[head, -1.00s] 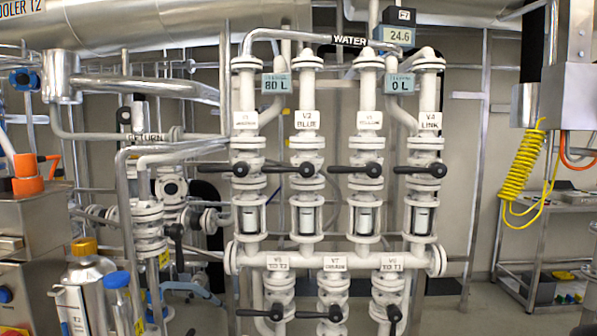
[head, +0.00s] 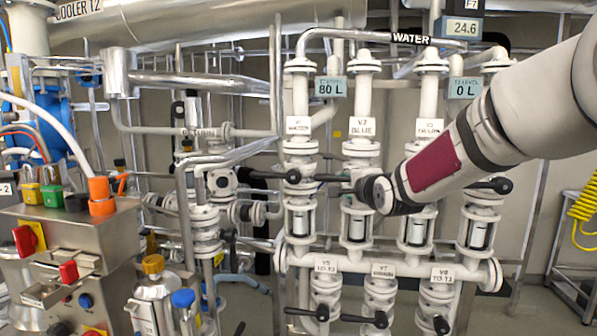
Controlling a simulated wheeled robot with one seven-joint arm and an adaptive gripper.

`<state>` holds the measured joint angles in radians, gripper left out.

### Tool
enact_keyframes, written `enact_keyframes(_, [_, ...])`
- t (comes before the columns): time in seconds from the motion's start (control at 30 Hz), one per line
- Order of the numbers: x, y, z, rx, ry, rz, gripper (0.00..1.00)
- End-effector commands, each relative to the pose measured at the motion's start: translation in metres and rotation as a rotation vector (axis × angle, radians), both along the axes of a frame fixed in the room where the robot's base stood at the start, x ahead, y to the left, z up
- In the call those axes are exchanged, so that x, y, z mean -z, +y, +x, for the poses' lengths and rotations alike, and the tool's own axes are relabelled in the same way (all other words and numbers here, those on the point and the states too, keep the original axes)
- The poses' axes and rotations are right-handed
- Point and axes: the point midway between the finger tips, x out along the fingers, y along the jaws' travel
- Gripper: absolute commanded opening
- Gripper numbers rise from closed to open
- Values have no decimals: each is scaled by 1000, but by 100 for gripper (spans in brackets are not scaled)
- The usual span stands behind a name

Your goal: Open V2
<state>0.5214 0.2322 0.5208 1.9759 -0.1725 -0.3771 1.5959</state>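The V2 valve sits in the second white pipe column under the label "V2 BLUE" (head: 360,129). Its black lever (head: 330,178) points left, roughly level, towards V1's hub. My gripper (head: 376,194), black, comes in from the right on my arm and appears in front of or just right of V2's valve body. It covers V2's hub and the right end of the lever. I cannot tell whether it touches the lever or whether its fingers are open. V3's lever is hidden behind my gripper and arm.
V1's black lever (head: 268,175) points left, close beside V2. V4's hub (head: 502,185) shows below my arm. Displays read 80 L (head: 331,89) and 0 L (head: 465,86). A steel console (head: 75,250) stands at left.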

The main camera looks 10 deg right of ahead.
Motion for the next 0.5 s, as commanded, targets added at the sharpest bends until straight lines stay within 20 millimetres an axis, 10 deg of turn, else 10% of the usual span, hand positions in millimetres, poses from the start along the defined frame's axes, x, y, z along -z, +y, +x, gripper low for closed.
enact_keyframes(0.5, [4, 2, 63, 8, -39, 84, 39])
